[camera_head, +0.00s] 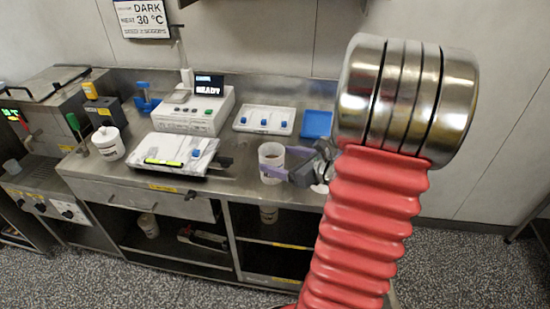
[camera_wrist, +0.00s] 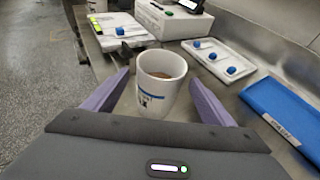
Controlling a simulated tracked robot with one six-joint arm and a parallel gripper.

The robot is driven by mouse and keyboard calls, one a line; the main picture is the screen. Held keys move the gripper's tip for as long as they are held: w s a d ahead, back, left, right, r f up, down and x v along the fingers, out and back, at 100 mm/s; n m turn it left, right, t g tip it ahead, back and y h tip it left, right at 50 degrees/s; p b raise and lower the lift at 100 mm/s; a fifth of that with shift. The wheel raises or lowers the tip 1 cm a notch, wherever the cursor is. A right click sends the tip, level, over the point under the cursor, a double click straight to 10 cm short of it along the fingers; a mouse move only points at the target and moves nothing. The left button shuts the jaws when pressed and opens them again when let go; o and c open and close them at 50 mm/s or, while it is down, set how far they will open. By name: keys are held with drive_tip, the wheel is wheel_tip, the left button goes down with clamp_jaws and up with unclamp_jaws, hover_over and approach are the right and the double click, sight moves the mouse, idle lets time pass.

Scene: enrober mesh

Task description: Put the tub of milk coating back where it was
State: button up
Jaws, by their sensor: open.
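A white tub (camera_head: 271,160) with brown coating inside stands upright on the steel counter, right of the middle. In the wrist view the same tub (camera_wrist: 161,84) shows a blue band and a small label that I cannot read. My gripper (camera_head: 283,172) is at the tub in the head view. In the wrist view my gripper (camera_wrist: 157,95) is open, with one purple finger on each side of the tub. Gaps show between the fingers and the tub's wall. Another white tub (camera_head: 148,225) stands on the shelf below, and a further one (camera_head: 269,214) is under the counter nearer the middle.
A white tray (camera_head: 265,120) with blue knobs, a blue tray (camera_head: 317,124) and a box-shaped unit with a lit display (camera_head: 196,110) stand behind. A white lidded pot (camera_head: 108,144) stands at far left.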

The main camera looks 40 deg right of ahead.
drive_tip(key=v, duration=0.8)
idle(0.7)
drive_tip(key=w+a+r+n+g+y, duration=0.15)
drive_tip(key=a+n+g+y, duration=0.45)
drive_tip(key=a+n, duration=1.25)
drive_tip(key=s+a+r+n+g+h, duration=0.1)
drive_tip(key=s+a+r+n+h, duration=0.2)
drive_tip(key=a+n, duration=0.3)
drive_tip(key=s+a+r+n+g+h, duration=0.1)
drive_tip(key=s+a+r+n+h, duration=0.2)
drive_tip(key=a+n, duration=0.4)
drive_tip(key=n+h, duration=0.1)
drive_tip(key=n, duration=0.2)
drive_tip(key=shift+s+a+n, duration=0.25)
drive_tip(key=shift+s+n, duration=0.1)
drive_tip(key=shift+s, duration=0.05)
drive_tip(key=shift+c, duration=0.7)
